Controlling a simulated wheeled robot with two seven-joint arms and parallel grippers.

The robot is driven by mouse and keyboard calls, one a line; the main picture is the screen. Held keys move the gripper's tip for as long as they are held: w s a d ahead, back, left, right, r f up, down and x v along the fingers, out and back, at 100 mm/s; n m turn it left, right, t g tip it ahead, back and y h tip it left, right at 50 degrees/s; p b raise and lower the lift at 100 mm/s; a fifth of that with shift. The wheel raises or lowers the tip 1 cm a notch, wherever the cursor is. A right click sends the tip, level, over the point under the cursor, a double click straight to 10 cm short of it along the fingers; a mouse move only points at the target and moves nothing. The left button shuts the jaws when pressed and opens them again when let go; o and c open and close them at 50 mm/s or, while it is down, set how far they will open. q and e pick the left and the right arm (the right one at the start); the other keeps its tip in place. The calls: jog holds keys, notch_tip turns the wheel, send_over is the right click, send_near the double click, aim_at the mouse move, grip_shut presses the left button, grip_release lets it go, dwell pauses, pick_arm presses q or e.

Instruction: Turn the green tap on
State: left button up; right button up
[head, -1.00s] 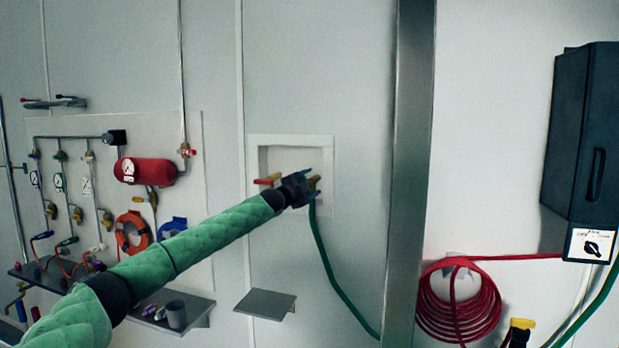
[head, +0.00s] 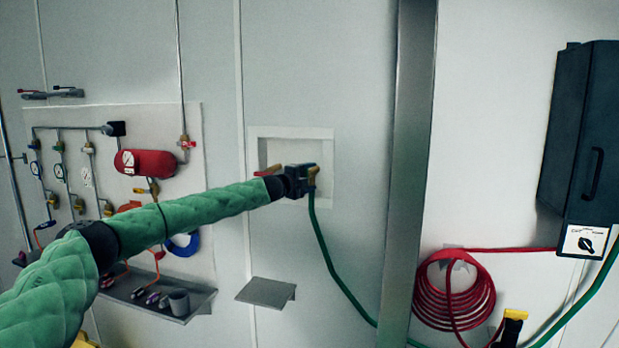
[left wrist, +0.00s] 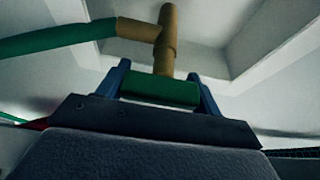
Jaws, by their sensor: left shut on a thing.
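The green tap is a brass fitting with a green lever, set in a square white wall recess. Its brass body (left wrist: 166,40) shows in the left wrist view, with a green hose joined at its left. The green lever (left wrist: 160,92) lies between the blue fingers of my left gripper (left wrist: 160,88), which is shut on it. In the head view my left gripper (head: 306,178) is at the recess and mostly hides the lever. The green hose (head: 328,262) hangs down from the tap. My right gripper is not in view.
A red-handled brass tap (head: 269,170) sits left of my gripper in the same recess (head: 290,133). A small grey shelf (head: 266,292) is below. A metal post (head: 411,150) stands to the right, then a coiled red hose (head: 453,297) and a dark cabinet (head: 578,140).

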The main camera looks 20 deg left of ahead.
pick_arm(q)
jog(key=shift+d+f, duration=0.15)
jog(key=shift+f, duration=0.1)
jog(key=o, duration=0.8)
jog(key=shift+c, duration=0.2)
jog(key=shift+o, duration=1.1)
jog(key=shift+r, duration=0.15)
